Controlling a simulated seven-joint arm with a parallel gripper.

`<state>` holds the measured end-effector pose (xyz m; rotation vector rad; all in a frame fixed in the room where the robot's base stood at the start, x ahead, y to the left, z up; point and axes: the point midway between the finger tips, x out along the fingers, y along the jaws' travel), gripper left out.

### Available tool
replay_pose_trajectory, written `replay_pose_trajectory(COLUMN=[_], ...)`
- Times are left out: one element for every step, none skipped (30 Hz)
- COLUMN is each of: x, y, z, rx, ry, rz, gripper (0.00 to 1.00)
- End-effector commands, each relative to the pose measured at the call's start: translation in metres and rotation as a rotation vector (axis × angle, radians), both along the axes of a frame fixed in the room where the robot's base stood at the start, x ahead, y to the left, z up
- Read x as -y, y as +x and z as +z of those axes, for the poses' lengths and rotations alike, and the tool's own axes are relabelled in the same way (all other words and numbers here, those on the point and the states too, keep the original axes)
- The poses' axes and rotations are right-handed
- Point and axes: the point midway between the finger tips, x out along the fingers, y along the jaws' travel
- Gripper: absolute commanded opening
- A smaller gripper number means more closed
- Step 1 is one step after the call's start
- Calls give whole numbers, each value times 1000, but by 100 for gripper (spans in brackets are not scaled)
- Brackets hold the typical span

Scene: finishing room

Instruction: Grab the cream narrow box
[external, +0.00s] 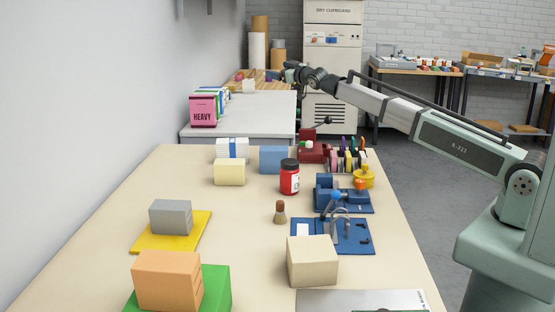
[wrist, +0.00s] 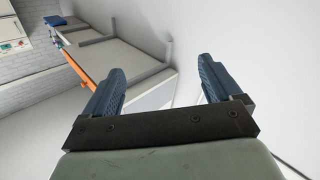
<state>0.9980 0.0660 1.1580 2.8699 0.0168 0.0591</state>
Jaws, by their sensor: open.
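Two cream boxes stand on the near table in the external view. One is a pale cream box (external: 229,172) towards the back left, in front of a white box with a blue band. The other is a bigger-looking cream box (external: 312,262) at the front middle. I cannot tell for sure which is the narrow one. My gripper (external: 290,72) is far back, above the far end of the benches and well apart from both. In the wrist view my gripper (wrist: 162,78) is open with nothing between its fingers, and no cream box shows there.
A red jar (external: 289,180), a blue box (external: 274,160) and the banded white box (external: 232,148) are near the back cream box. Blue fixtures (external: 345,237) stand behind the front one. A grey box (external: 170,217) and orange box (external: 168,281) are at left. The table's centre-left is clear.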

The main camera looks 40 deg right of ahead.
Motion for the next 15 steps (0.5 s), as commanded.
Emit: replay_pose_trajectory(x=[-22, -33, -48, -59, -68, -83, -93, -104, -119, -132, -145, -161, -175, -187, -205], y=[3, 3, 3, 2, 1, -2, -4, -7, -12, -16, -21, -29, -36, -44, -55], z=[-1, -3, -8, -14, -19, -28, -34, -41, -51, -58, -65, -74, -81, -88, -96], rx=[-34, -62, -107, -143, -181, -234, -277, -319, -380, -427, -475, -538, -587, -634, -699], ry=[-1, -3, -5, -6, -8, -12, -15, -20, -26, -33, -40, -51, -63, -72, -87], rz=[11, 16, 21, 25, 29, 37, 45, 55, 69, 82, 99, 122, 142, 162, 194], gripper=[92, 92, 92, 92, 92, 92, 92, 92, 92, 92, 92, 92, 92, 92, 92])
